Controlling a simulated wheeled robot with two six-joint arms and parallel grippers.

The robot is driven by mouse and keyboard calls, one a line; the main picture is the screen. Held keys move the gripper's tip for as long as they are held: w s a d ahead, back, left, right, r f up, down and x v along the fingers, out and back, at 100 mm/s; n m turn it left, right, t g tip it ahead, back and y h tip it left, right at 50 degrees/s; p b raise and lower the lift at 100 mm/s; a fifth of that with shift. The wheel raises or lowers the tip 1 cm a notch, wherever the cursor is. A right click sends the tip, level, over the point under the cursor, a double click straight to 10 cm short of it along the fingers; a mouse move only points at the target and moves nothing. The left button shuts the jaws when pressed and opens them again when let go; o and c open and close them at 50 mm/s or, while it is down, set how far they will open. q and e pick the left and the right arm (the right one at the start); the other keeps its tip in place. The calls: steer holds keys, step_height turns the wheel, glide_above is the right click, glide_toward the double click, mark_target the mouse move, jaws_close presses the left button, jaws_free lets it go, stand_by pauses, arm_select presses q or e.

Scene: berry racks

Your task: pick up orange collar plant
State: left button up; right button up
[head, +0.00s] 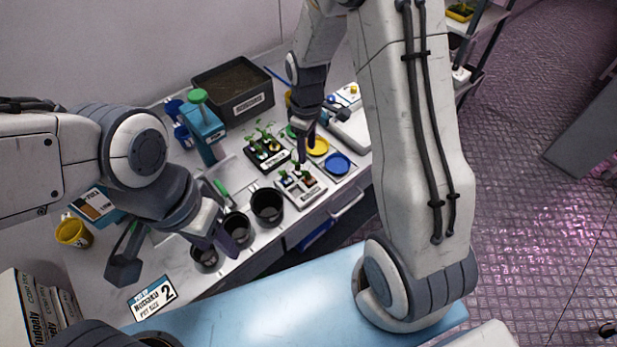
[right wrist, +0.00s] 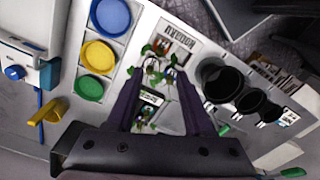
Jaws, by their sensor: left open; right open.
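Small green seedlings stand in a light grey tray (head: 313,195) at the front of the bench. One there shows a reddish-orange collar (head: 307,181), though it is small in the head view. More seedlings stand in a black tray (head: 254,158) just behind. My right gripper (head: 304,152) points down above these trays. In the right wrist view, its two dark fingers (right wrist: 160,82) are spread apart, with leaves and small pots visible between and beyond them, and nothing held. My left gripper (head: 214,243) is open and empty at the left, by the black pots.
Black pots (head: 267,205) stand along the front edge, left of the grey tray. Yellow (head: 318,146) and blue (head: 338,163) saucers lie to its right. A dark soil bin (head: 232,88) stands at the back. A yellow cup (head: 74,232) is far left.

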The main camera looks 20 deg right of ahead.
glide_above(308, 173)
step_height(308, 173, down, 4)
steer(key=shift+f+p, duration=0.25)
steer(key=shift+p, duration=0.2)
steer(key=shift+f+p, duration=0.45)
steer(key=shift+f, duration=0.1)
step_height(308, 173, down, 3)
steer(key=shift+f+p, duration=0.1)
steer(key=shift+p, duration=0.65)
steer(key=shift+f, duration=0.55)
jaws_close()
